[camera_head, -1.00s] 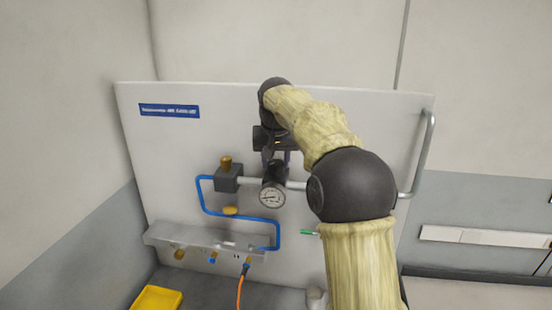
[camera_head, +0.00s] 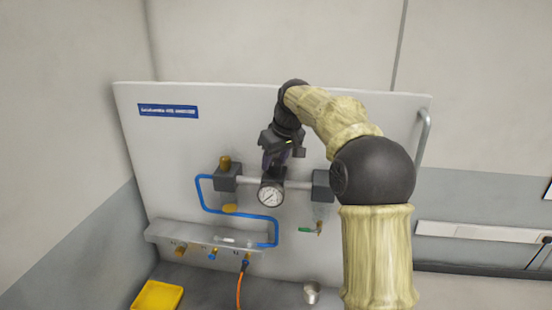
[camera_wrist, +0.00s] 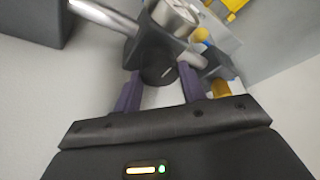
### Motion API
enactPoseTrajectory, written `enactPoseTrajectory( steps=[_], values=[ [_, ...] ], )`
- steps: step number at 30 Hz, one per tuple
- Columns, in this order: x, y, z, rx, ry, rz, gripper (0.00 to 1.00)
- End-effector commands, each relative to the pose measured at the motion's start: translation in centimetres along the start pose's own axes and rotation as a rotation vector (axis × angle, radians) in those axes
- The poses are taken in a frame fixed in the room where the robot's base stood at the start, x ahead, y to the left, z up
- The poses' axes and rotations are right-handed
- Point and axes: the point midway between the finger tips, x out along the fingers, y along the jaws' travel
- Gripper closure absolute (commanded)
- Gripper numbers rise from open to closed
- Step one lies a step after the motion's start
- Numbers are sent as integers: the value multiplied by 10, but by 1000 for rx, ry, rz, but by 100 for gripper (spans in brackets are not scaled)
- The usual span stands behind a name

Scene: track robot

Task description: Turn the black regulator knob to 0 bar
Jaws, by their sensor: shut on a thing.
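The black regulator knob (camera_wrist: 158,76) sits between the two purple fingers of my gripper (camera_wrist: 160,88) in the wrist view. My gripper is shut on it. In the head view my gripper (camera_head: 274,158) comes down from above onto the regulator, and the knob is mostly hidden there. The round white pressure gauge (camera_head: 271,195) is on the front of the regulator, just below my gripper. Its needle seems to point to the lower left, but the numbers are too small to read. In the wrist view the gauge (camera_wrist: 176,14) shows only in part.
A grey pipe (camera_head: 298,185) runs between two dark blocks on the white panel (camera_head: 160,140). A blue tube (camera_head: 240,214), a green-handled valve (camera_head: 306,230) and an orange hose (camera_head: 240,288) are below. A yellow tray (camera_head: 158,296) and a metal cup (camera_head: 311,292) stand lower down.

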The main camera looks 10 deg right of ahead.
Motion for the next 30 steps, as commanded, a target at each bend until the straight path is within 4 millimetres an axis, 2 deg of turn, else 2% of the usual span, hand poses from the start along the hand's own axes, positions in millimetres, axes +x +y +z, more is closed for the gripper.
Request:
enactPoseTrajectory(
  steps=[8, 9, 12, 23, 26, 30],
  values=[
    [0, 0, 0, -3, 0, 0, 82],
    [0, 0, 0, -3, 1, 0, 57],
    [0, 0, 0, -2, 1, 0, 38],
    [-2, -1, -1, -3, 1, 0, 37],
    [-10, -1, -1, -2, 3, 1, 37],
    [-30, -1, 0, -2, 4, 2, 37]
  ],
)
